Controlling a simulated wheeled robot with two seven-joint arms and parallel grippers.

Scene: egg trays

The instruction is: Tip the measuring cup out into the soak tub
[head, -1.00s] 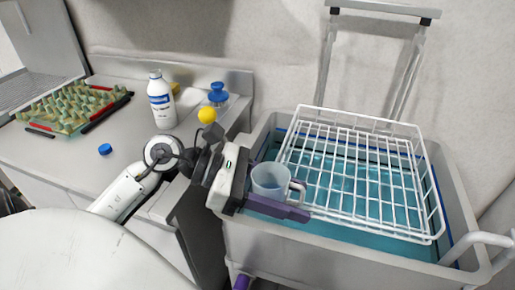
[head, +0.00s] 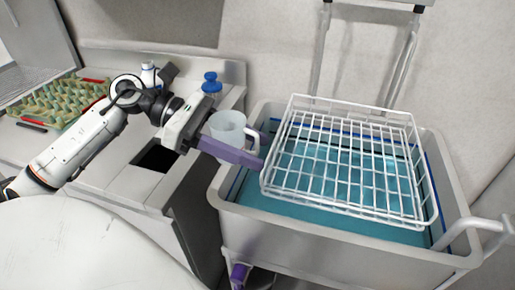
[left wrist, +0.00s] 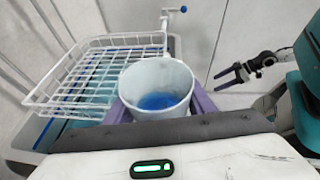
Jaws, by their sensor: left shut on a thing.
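My left gripper (head: 232,150) is shut on the measuring cup (head: 228,126), a pale translucent cup with a handle, held nearly upright. In the head view the cup appears by the left rim of the soak tub (head: 330,232), between the counter and the wire basket. The left wrist view shows the cup (left wrist: 155,78) between purple fingers, with blue liquid in its bottom. The grey tub holds blue-green liquid. A dark jawed part (left wrist: 243,72) at the right of the left wrist view may be my right gripper; its state is unclear.
A white wire basket (head: 345,185) covers much of the tub's back and right; the liquid strip at its front is open. The counter (head: 125,185) at left has an egg tray (head: 60,105), a partly hidden white bottle (head: 148,72) and a blue-topped item (head: 210,82).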

